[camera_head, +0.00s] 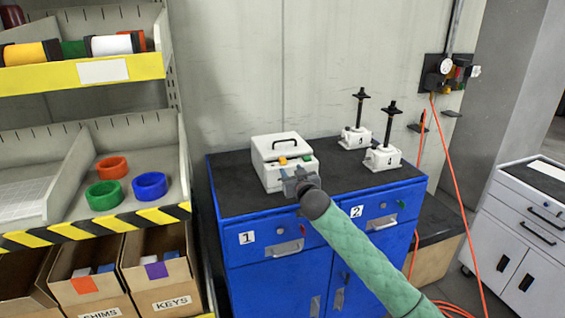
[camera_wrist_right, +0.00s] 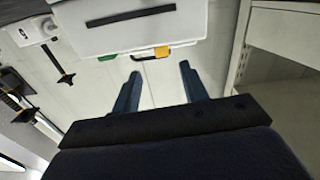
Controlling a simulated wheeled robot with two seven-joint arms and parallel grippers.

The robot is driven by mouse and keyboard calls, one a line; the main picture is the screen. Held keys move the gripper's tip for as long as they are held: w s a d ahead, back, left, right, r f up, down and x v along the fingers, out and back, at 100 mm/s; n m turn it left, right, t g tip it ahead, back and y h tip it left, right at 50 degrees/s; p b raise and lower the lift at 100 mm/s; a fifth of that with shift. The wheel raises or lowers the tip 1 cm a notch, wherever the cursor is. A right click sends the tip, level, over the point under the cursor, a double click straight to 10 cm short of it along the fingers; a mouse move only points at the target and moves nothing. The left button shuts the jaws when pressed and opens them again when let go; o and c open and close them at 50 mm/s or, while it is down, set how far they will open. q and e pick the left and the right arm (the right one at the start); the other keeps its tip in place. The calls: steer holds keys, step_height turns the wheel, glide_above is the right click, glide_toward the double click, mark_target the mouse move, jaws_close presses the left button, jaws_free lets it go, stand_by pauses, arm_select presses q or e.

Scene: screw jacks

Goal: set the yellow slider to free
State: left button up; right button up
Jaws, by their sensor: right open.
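My right gripper (camera_head: 297,181) is in front of the box. Its fingers (camera_wrist_right: 160,84) are open and empty, apart from the slider. My left gripper is not in view.
Two white screw jacks (camera_head: 355,137) (camera_head: 383,158) with black upright screws stand at the right of the blue cabinet (camera_head: 240,207). A shelf (camera_head: 150,215) with colored rings is at left. An orange hose (camera_head: 450,190) hangs at right.

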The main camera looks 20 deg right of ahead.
mark_target(284, 161)
steer(key=shift+m, duration=0.3)
steer(key=w+p, duration=0.1)
steer(key=w, duration=0.1)
steer(key=w+p, duration=0.1)
steer(key=w, duration=0.1)
steer(key=w+p, duration=0.1)
steer(key=w, duration=0.1)
steer(key=shift+w+a+r, duration=0.2)
steer(key=shift+w+a, duration=0.05)
steer(key=shift+w, duration=0.05)
steer(key=shift+w+f+p, duration=0.15)
steer(key=shift+w+p, duration=0.15)
steer(key=shift+w, duration=0.3)
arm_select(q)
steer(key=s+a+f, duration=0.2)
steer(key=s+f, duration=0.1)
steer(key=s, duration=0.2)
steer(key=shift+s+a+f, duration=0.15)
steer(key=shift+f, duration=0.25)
arm_select(e)
steer(key=shift+c, duration=0.2)
